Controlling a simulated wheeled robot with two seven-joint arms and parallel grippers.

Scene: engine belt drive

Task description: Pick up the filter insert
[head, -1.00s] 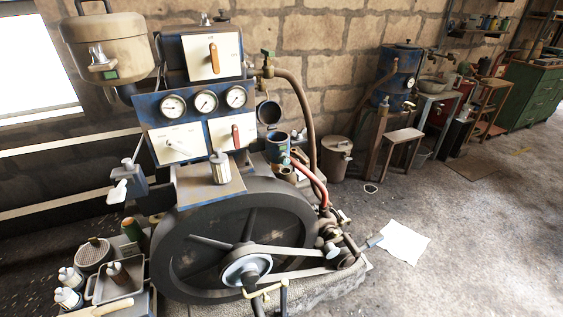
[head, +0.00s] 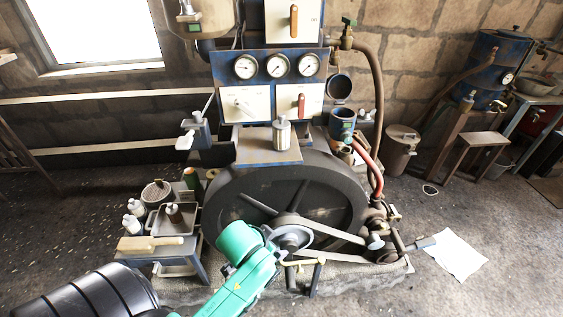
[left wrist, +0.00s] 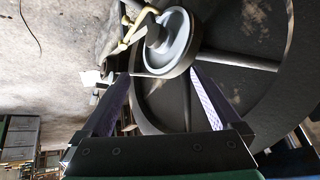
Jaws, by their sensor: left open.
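A grey metal cylinder with a small knob (head: 281,134) stands upright on the ledge above the large flywheel in the head view. A grey round container with a knob on top (head: 157,193) stands on the small cart at the left. I cannot tell for sure which of these is the filter insert. My left gripper (left wrist: 161,76) is open in the left wrist view, its two dark fingers spread with nothing held. The grey pulley (left wrist: 166,44) shows beyond its fingertips. In the head view my green left arm hides most of the gripper. My right gripper is not in view.
The flywheel (head: 322,191) and its belt stand close in front of my left arm. The cart (head: 184,252) carries bottles, a tray and a wooden-handled tool. A blue cup-shaped housing (head: 342,125) with a red hose is right of the ledge. Paper (head: 456,254) lies on the floor.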

